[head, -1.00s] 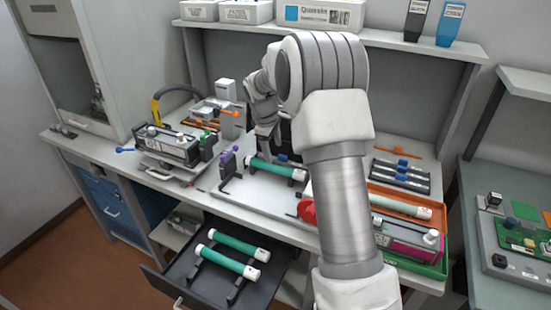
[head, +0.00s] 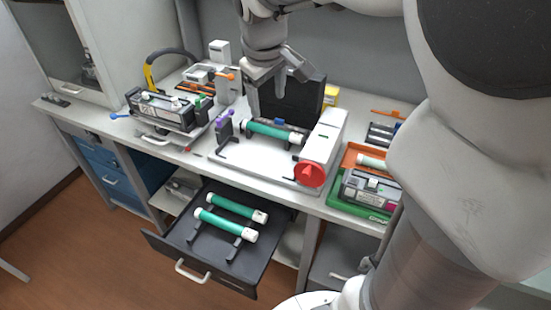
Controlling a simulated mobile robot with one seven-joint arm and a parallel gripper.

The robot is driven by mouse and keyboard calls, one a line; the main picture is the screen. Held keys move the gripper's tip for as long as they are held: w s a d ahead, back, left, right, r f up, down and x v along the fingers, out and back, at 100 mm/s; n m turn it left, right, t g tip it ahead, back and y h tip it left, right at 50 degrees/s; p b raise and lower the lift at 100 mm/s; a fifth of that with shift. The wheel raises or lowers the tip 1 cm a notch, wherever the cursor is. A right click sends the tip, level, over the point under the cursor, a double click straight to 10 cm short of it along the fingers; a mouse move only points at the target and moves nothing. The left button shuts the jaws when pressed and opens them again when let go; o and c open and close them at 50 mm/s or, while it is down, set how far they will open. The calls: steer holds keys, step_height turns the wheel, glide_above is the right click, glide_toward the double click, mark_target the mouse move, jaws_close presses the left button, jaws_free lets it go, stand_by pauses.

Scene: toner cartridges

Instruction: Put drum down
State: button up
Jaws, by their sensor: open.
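A green drum (head: 273,133) with white ends lies on the black supports of a white fixture (head: 235,163) on the bench. My gripper (head: 276,82) is open and empty, pointing down above and behind this drum, apart from it in the picture. Two more green drums lie side by side on black holders in the open drawer (head: 190,245): a rear one (head: 235,207) and a front one (head: 224,223). Another pale drum end (head: 371,162) shows in the orange tray at right, mostly hidden by my arm.
A red knob (head: 309,174) and a white block (head: 322,136) stand at the fixture's right. A purple-topped post (head: 225,127) stands at its left. A grey cartridge unit (head: 167,110) is at the left of the bench. My arm covers the right side.

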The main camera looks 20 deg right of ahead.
steer(key=s+a+m+y, duration=0.1)
steer(key=s+a+m, duration=0.1)
steer(key=s, duration=0.7)
steer(key=s+a+f+m+t, duration=0.1)
steer(key=s+a+m, duration=0.1)
steer(key=s, duration=0.8)
steer(key=shift+s+a+m+t+y, duration=0.25)
steer(key=shift+s+m+t+y, duration=0.05)
steer(key=shift+y, duration=0.1)
steer(key=shift+d+f, duration=0.1)
